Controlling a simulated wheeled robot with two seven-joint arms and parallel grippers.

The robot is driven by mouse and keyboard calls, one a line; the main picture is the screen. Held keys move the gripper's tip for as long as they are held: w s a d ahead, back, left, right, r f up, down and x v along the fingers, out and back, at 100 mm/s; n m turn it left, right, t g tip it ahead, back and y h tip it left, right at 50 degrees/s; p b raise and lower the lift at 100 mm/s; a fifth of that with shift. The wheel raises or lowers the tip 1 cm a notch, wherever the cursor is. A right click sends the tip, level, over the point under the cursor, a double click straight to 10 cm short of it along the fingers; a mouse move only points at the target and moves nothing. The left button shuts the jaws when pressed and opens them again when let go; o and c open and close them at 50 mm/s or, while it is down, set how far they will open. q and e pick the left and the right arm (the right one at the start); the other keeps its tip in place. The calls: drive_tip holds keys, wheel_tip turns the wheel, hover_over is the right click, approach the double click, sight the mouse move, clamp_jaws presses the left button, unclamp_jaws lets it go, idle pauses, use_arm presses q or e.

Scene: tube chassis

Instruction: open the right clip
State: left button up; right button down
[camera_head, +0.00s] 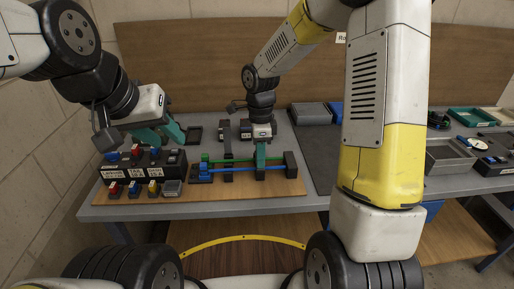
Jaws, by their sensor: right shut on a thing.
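The tube chassis (292,164) is a dark frame on the wooden board, with a green tube (236,159) and a blue tube (240,169) running across it. A dark left clip (227,152) stands upright across the tubes. My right gripper (261,166) points down with its teal fingers at the right clip and is shut on it. The fingers hide most of that clip, so its lid position is unclear. My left gripper (162,137) is open and empty, with teal fingers apart above the left part of the board.
A dark labelled block (140,170) with several coloured pieces stands left of the chassis. A small grey box (172,188) lies before it. Grey trays (311,113) stand behind right. A dark mat (325,155) lies to the right, largely clear.

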drive_tip(key=r+g, duration=0.1)
drive_tip(key=w+g, duration=0.1)
drive_tip(key=shift+w+r+g, duration=0.2)
drive_tip(key=shift+r+g, duration=0.15)
drive_tip(key=shift+g, duration=0.05)
drive_tip(key=shift+w+r+g, duration=0.45)
drive_tip(key=shift+w+g, duration=0.05)
drive_tip(key=shift+g, duration=0.35)
drive_tip(key=shift+w+r+g, duration=0.45)
drive_tip(key=shift+g, duration=0.4)
drive_tip(key=c, duration=1.4)
unclamp_jaws()
drive_tip(key=shift+c, duration=0.2)
drive_tip(key=v, duration=0.7)
drive_tip(key=shift+w+r, duration=0.25)
drive_tip(key=shift+r, duration=0.1)
drive_tip(key=shift+c, duration=0.2)
